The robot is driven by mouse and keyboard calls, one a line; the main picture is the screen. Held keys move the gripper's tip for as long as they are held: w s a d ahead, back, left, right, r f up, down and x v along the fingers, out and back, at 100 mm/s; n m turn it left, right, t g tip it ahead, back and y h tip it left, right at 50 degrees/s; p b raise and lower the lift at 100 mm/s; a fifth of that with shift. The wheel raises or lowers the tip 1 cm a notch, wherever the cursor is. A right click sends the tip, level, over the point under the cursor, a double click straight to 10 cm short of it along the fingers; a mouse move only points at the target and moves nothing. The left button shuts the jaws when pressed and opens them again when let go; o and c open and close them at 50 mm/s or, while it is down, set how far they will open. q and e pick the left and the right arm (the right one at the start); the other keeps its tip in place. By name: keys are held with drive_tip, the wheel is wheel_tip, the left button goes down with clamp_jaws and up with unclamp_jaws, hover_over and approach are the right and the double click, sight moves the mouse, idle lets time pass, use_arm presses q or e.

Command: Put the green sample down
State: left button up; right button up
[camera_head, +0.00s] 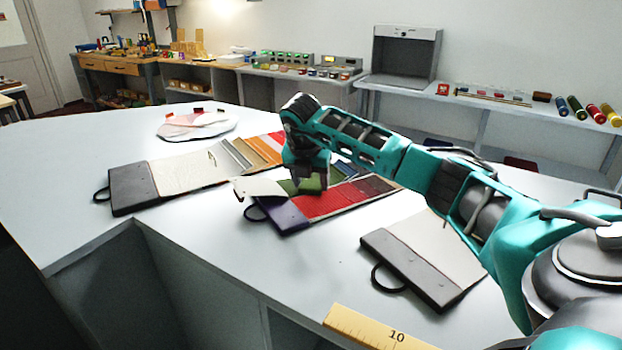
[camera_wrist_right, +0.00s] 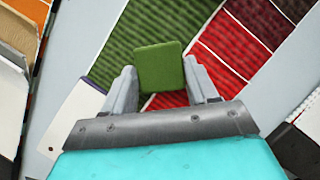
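The green sample (camera_wrist_right: 160,68) is a small square between the fingers of my right gripper (camera_wrist_right: 162,88) in the wrist view. Both fingers meet its side edges. In the head view my right gripper (camera_head: 309,186) is low over the middle swatch book (camera_head: 325,206), and the sample is hard to separate from the green there. That book has a green panel (camera_wrist_right: 125,45) and red panels (camera_wrist_right: 228,45). The sample overlaps the green panel in the wrist view; I cannot tell whether it touches. My left gripper is not in view.
Another swatch book (camera_head: 180,169) with orange and cream strips lies to the left. A third book (camera_head: 405,268) with a dark cover lies to the right. A yellow ruler (camera_head: 370,330) is at the front edge. The white counter (camera_head: 60,215) is clear at far left.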

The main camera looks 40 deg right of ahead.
drive_tip(key=o, duration=0.4)
drive_tip(key=shift+o, duration=0.2)
drive_tip(key=shift+r, duration=0.1)
drive_tip(key=v, duration=1.2)
drive_tip(key=shift+a, duration=0.15)
